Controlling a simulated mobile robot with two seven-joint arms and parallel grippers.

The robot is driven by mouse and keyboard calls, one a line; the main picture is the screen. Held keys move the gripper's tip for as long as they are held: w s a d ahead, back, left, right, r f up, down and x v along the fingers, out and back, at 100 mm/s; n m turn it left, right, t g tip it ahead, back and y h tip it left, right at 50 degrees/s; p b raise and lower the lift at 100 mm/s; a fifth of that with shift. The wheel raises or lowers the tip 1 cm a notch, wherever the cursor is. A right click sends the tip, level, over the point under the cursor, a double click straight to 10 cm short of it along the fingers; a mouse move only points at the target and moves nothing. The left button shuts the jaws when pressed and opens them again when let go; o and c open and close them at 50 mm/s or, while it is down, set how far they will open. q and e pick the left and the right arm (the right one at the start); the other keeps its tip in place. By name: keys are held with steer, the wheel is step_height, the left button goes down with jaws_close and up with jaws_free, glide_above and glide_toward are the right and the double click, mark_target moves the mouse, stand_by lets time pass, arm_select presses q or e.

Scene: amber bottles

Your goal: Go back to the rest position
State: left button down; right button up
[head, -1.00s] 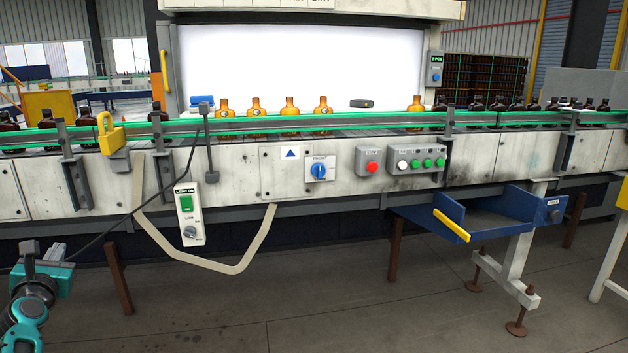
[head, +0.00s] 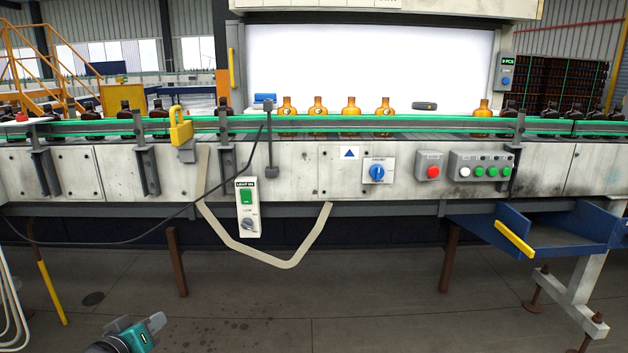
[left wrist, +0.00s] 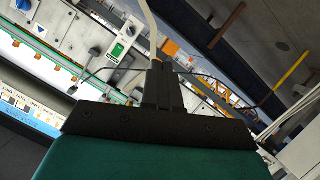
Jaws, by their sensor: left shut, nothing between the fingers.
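My left gripper (head: 154,322) shows at the bottom left of the head view, low over the floor and well in front of the conveyor (head: 290,180). It touches nothing. In the left wrist view its two dark fingers (left wrist: 160,68) are together, with nothing between them. My right gripper is in neither view.
Amber bottles (head: 351,106) stand on the conveyor before a bright white panel (head: 370,70). The light switch box (head: 247,207) and a beige loop (head: 265,259) hang from its front. A blue chute (head: 560,230) juts out at right. Floor (head: 330,310) in front is clear.

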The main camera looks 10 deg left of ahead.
arm_select(q)
steer(key=s+d+f+m+g+h, duration=0.2)
steer(key=s+d+f+m, duration=0.3)
steer(key=s+d+m, duration=0.3)
steer(key=s+d+f+m+g+h, duration=0.2)
steer(key=s+d+f+m, duration=0.45)
steer(key=s+d, duration=0.4)
steer(key=w+d+r+n, duration=0.1)
steer(key=d+r+n, duration=0.1)
steer(key=d+n, duration=0.45)
step_height(320, 180, up, 7)
steer(key=s+a+m+p, duration=0.1)
steer(key=p, duration=1)
steer(key=shift+t+y, duration=0.4)
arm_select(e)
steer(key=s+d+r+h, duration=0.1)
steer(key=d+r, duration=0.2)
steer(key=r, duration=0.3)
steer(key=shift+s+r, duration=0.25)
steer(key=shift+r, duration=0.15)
arm_select(q)
steer(key=shift+s+f, duration=0.1)
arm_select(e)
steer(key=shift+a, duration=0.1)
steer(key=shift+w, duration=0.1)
